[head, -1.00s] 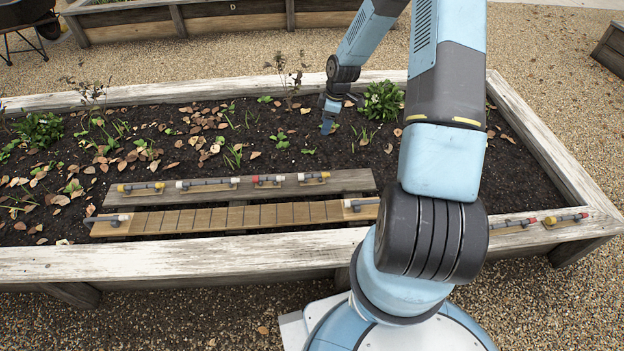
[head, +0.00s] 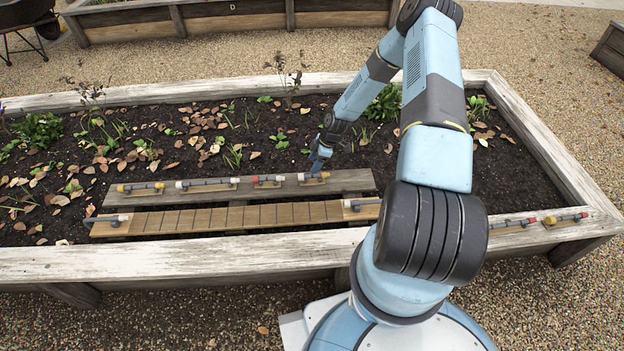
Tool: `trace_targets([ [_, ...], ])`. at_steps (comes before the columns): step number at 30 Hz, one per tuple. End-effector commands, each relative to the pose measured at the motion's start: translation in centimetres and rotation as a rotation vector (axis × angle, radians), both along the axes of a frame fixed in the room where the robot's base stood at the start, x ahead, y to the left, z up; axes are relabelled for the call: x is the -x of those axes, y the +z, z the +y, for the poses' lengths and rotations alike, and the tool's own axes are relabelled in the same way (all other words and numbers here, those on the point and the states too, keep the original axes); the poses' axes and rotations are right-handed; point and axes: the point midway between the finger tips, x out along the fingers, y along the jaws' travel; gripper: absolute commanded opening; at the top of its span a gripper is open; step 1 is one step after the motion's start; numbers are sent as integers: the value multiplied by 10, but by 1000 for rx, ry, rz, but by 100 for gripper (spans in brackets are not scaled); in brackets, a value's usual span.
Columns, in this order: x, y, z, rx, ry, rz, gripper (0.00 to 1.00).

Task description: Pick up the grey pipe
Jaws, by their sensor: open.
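Several short grey pipes with coloured ends lie in the bed, and I cannot tell from the look alone which one is the grey pipe.
The slatted board (head: 235,216) lies in front of the plank. The wooden bed rim (head: 150,260) runs along the front. Two more pipes (head: 515,223) (head: 567,217) rest on the right front rim. Plants (head: 40,130) and dry leaves cover the soil behind.

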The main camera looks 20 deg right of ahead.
Motion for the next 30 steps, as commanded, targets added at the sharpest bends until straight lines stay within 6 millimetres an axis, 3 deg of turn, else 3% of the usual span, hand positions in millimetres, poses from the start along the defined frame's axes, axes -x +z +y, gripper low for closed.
trace_targets([
  [6, -2, -29, 12, 1, 0, 1, 64],
  [16, -2, -45, 16, 1, 0, 1, 64],
  [24, -1, -79, 25, 1, 1, 3, 64],
  [30, -3, -88, 28, 1, 0, 0, 64],
])
